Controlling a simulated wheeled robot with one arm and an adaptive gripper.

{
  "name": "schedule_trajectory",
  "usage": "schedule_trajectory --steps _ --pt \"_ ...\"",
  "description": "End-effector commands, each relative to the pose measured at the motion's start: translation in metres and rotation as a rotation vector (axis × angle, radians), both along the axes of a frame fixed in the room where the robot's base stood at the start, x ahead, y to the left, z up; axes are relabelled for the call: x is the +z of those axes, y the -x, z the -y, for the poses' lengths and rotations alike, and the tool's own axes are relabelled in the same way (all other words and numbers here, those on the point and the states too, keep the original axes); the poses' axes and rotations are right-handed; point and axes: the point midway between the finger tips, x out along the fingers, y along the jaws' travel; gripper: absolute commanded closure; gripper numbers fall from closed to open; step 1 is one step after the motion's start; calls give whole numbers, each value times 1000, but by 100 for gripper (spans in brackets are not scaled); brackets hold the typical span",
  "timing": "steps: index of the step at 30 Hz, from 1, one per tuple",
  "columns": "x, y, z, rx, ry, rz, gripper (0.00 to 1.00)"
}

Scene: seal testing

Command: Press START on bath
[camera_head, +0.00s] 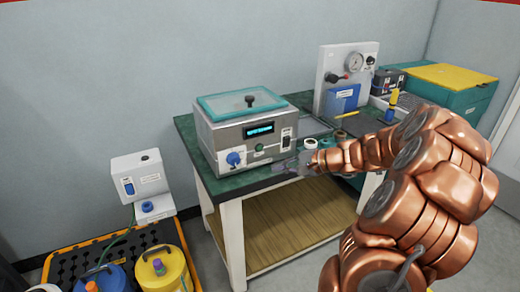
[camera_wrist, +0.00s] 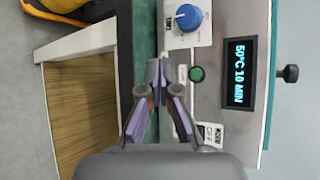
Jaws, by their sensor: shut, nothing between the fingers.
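The bath (camera_head: 245,135) is a grey box with a teal-edged lid and black knob, standing on the table. Its front has a blue dial (camera_head: 234,159), a lit display (camera_head: 259,130), a small green button (camera_head: 259,148) and a switch plate at the right. The wrist view shows the panel turned sideways, with the display (camera_wrist: 239,74) reading "50°C 10 MIN" and the green button (camera_wrist: 196,74). My gripper (camera_wrist: 160,70) is shut and empty, its fingertips beside the green button in that view. In the head view my gripper (camera_head: 284,167) is in front of the bath's lower right; contact cannot be told.
The table (camera_head: 215,186) has a green top and a wooden lower shelf. A gauge panel (camera_head: 342,75) and a green box with a yellow lid (camera_head: 450,85) stand right. A white dispenser (camera_head: 138,178) and blue and yellow containers (camera_head: 160,270) are at left.

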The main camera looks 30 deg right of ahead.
Motion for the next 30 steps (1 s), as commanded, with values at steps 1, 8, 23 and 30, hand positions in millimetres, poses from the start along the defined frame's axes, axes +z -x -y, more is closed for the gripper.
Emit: schedule_trajectory --steps 1,8,23,30 --pt "0 -4 0 1 0 -2 100" --pt "1 -29 1 3 1 -1 100" --pt "1 -78 6 2 2 2 100" --pt "1 -83 7 0 1 1 100"
